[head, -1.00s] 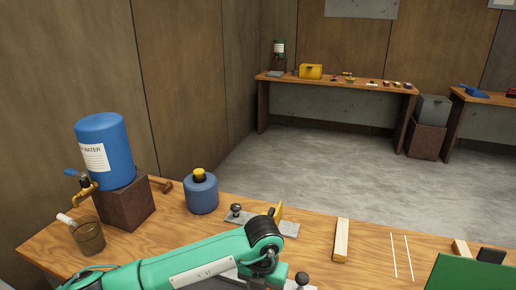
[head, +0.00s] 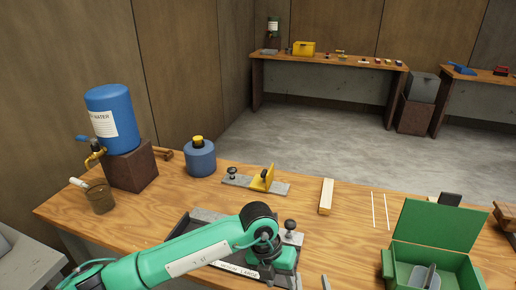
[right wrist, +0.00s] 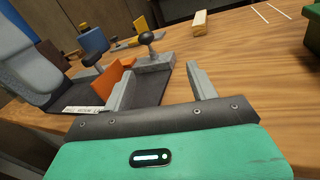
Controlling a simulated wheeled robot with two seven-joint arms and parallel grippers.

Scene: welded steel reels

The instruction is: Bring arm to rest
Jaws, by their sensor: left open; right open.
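My left arm (head: 190,250) is teal and comes in from the left in the head view, over a dark tray (head: 180,224); its gripper jaws do not show. My right gripper (right wrist: 160,88) is open and empty in the right wrist view. Its left finger is beside an orange piece (right wrist: 116,77) in the tray, and its right finger is over bare wood. In the head view only a grey tip, likely of one right finger, shows at the bottom edge.
A black-knobbed block (right wrist: 152,58) stands at the tray's right end. A wooden strip (head: 326,196), a yellow bracket (head: 263,179) and a blue jar (head: 201,159) stand farther back. An open green box (head: 438,225) is at right.

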